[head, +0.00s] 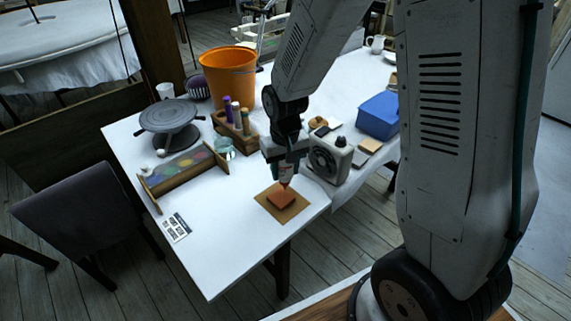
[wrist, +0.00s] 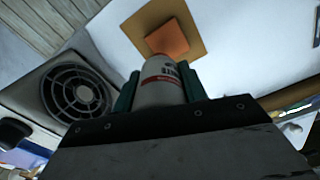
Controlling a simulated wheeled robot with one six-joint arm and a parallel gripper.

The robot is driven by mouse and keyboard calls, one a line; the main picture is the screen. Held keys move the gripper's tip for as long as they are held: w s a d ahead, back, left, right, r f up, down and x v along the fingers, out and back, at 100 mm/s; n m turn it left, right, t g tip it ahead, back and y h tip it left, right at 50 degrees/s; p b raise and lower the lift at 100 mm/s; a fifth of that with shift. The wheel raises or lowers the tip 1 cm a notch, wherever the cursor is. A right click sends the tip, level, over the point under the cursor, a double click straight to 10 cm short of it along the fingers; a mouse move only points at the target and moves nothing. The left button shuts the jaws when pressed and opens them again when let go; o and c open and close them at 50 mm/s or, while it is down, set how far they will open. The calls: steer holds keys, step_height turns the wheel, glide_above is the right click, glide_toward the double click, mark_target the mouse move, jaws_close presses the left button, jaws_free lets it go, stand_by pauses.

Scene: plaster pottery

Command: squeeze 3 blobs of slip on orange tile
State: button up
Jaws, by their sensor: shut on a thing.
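The orange tile (head: 281,199) lies on a tan square board (head: 294,211) near the table's front edge. It also shows in the wrist view (wrist: 168,40), beyond the bottle's tip. My gripper (head: 285,172) is shut on a white bottle with red and dark print (wrist: 161,82). The bottle points down, its orange-red tip (head: 284,185) just over the tile. I cannot tell whether the tip touches the tile. No blob of slip can be made out on the visible part of the tile.
A grey fan-fronted box (head: 330,157) stands close right of my gripper. A wooden rack with bottles (head: 234,128), a paint palette stand (head: 185,172), a turntable (head: 171,118), an orange bucket (head: 228,76) and a blue box (head: 378,116) share the white table. The front left is mostly clear.

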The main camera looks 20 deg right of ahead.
steer(key=shift+f, duration=0.45)
steer(key=shift+s, duration=0.15)
steer(key=shift+c, duration=0.3)
steer(key=c, duration=0.4)
steer(key=shift+o, duration=0.2)
stand_by(0.4)
steer(key=o, duration=0.4)
steer(key=shift+r, duration=2)
